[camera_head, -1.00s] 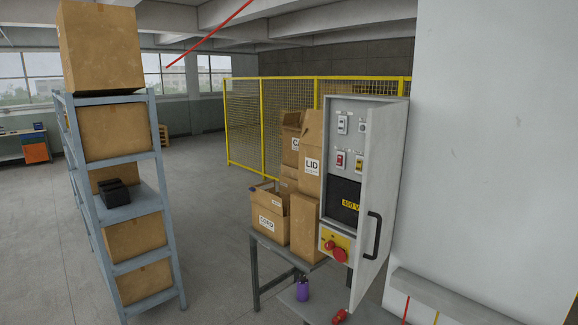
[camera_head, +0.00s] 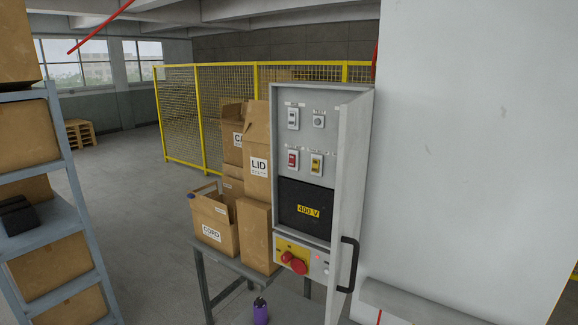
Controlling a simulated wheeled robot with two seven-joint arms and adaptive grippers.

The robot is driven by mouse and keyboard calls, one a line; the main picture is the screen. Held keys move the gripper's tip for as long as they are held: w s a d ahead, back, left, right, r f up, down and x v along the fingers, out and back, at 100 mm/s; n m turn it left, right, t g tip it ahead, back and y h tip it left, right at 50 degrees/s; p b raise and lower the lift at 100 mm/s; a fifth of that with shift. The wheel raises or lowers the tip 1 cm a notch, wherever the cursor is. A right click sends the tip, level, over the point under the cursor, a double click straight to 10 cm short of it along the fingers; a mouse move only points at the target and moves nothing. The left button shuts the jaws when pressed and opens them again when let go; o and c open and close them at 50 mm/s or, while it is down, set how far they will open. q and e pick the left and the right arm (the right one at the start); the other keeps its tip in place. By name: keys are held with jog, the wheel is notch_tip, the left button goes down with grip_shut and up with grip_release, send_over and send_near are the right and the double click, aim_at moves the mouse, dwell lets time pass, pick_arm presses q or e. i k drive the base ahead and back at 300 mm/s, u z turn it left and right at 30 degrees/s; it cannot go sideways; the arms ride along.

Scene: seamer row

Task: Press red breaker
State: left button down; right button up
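The red breaker (camera_head: 293,159) is a small red switch in a pale frame on the panel of a grey electrical cabinet (camera_head: 305,100). A yellow breaker (camera_head: 316,163) sits just right of it. Above them are a white switch (camera_head: 293,118) and a round grey button (camera_head: 319,121). The cabinet door (camera_head: 350,160) stands open to the right, with a black handle (camera_head: 348,265). Neither of my grippers shows in the view.
Cardboard boxes (camera_head: 257,140) stand left of the cabinet on a grey table (camera_head: 238,267). A blue shelf (camera_head: 72,190) with boxes is at the left. A purple bottle (camera_head: 261,311) stands low in front. A white wall fills the right. Grey floor is clear between shelf and table.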

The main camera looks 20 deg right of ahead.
aim_at(291, 158)
jog(key=z, duration=0.65)
jog(key=i, duration=0.8)
jog(key=z, duration=0.85)
